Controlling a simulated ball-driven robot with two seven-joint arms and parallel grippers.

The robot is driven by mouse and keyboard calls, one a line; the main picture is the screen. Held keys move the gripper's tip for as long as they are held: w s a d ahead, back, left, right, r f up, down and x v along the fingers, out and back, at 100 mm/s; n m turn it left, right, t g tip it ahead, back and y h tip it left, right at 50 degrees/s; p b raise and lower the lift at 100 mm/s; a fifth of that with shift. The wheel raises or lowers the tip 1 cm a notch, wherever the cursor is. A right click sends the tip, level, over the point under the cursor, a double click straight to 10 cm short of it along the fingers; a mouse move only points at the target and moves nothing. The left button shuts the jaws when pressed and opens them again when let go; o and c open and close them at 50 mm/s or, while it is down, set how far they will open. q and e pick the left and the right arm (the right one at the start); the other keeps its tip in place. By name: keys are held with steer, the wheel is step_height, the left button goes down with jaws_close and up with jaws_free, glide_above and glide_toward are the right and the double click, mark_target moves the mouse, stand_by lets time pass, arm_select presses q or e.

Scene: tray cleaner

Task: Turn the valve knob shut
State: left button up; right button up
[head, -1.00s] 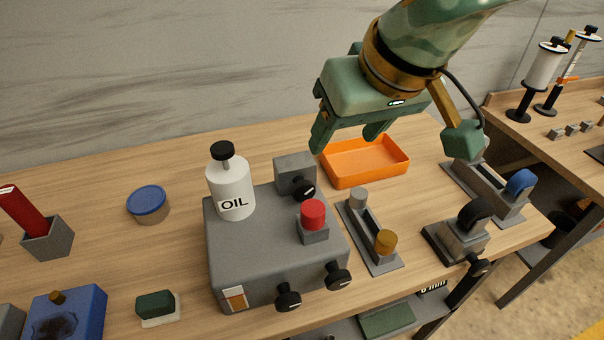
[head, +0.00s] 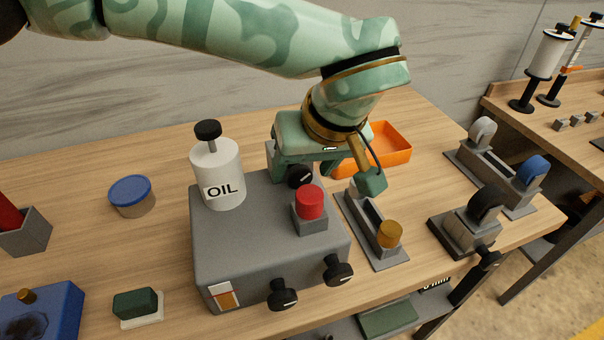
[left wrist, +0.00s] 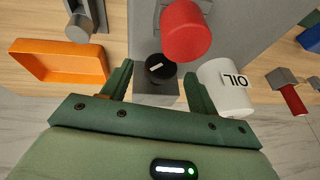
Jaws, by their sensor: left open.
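A black valve knob (head: 299,176) with a white line sits on a small grey block (head: 271,158) at the back of the grey machine box (head: 250,240). In the left wrist view the knob (left wrist: 156,68) lies between the two green fingers. Two more black knobs, a left one (head: 283,293) and a right one (head: 338,270), are on the box's front face. My right gripper is not in view.
A white oil bottle (head: 217,172) and a red button (head: 310,202) stand on the box, close to the left gripper. An orange tray (head: 390,150) lies behind, and a slotted rail with a brass knob (head: 389,234) stands to the right. The wall is behind the table.

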arm_select(q)
steer(key=shift+x, duration=0.85)
steer(key=c, duration=1)
